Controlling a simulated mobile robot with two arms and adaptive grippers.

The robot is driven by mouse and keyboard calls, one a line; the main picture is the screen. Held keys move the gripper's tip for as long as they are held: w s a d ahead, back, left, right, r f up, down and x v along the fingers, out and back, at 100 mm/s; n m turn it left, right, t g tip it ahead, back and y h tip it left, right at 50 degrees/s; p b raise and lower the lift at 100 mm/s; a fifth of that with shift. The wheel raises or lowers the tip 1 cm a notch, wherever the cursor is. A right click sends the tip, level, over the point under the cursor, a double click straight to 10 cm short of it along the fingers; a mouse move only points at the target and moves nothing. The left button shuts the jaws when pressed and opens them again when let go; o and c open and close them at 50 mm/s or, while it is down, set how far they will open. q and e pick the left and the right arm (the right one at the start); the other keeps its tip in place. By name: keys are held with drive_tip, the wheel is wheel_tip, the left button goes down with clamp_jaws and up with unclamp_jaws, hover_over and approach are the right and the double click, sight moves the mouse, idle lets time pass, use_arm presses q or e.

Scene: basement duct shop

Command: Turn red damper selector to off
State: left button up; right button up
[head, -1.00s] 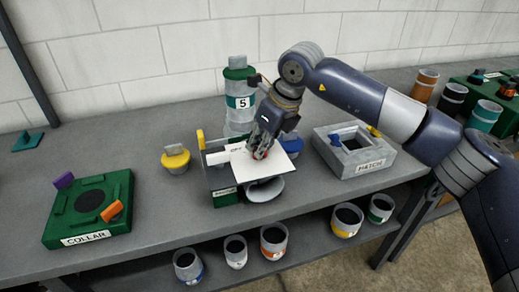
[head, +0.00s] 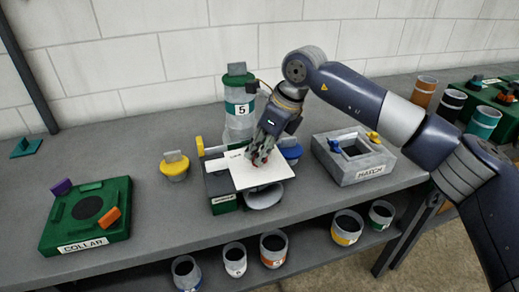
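A white panel (head: 272,176) lies on top of a dark and green unit on the bench. A small red part, which looks like the red damper selector (head: 261,161), shows on the panel under my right gripper. My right gripper (head: 262,158) points down with its fingertips at this red part and hides most of it. I cannot tell whether the fingers are closed on it. The selector's pointing direction and the panel's markings are hidden or too small to read. My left gripper is not in view.
A canister marked 5 (head: 239,118) stands just behind the unit. A yellow-topped knob (head: 174,168) and the green COLLAR block (head: 116,222) are to the left. The grey MATCH box (head: 374,176) is to the right. Several cups stand on the lower shelf.

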drive_tip(key=shift+o, duration=0.2)
drive_tip(key=shift+d+r, duration=0.1)
drive_tip(key=shift+r, duration=0.1)
drive_tip(key=v, duration=1.1)
drive_tip(key=shift+r, duration=0.3)
drive_tip(key=shift+s, duration=0.1)
